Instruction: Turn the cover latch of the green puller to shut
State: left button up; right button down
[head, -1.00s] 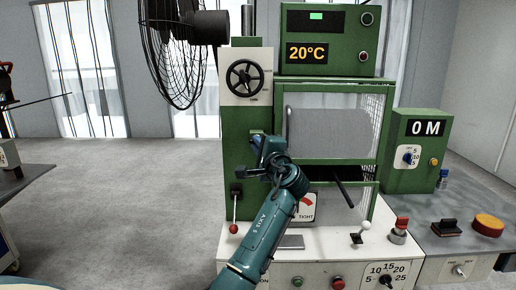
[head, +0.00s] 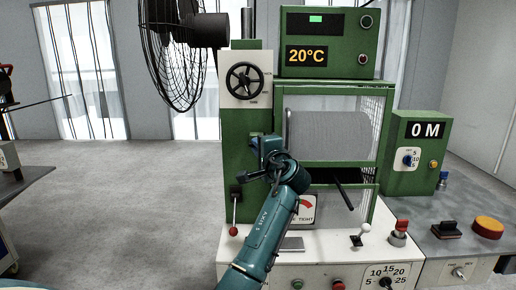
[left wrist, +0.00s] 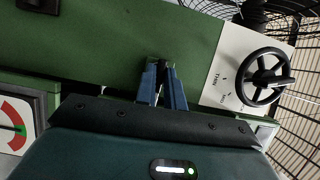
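The green puller (head: 330,183) stands ahead, with a clear framed cover over a grey roll (head: 328,137). My left gripper (head: 262,145) is at the green front panel, left of the cover. In the left wrist view, its two blue fingers (left wrist: 160,80) stand close together around a small dark piece against the green panel. This piece seems to be the cover latch (left wrist: 156,62); it is mostly hidden by the fingers, so its angle cannot be read. My right gripper is not in view.
A black handwheel (head: 245,78) is above the gripper, and a red-knobbed lever (head: 233,230) is below it. A caged fan (head: 180,50) stands at upper left. A green box reading 0 M (head: 422,150) is at right.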

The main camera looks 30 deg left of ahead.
pick_arm(q)
jog(key=o, duration=0.4)
jog(key=b+v, duration=0.1)
jog(key=v, duration=1.2)
jog(key=shift+s+b, duration=0.1)
jog(key=shift+b, duration=0.2)
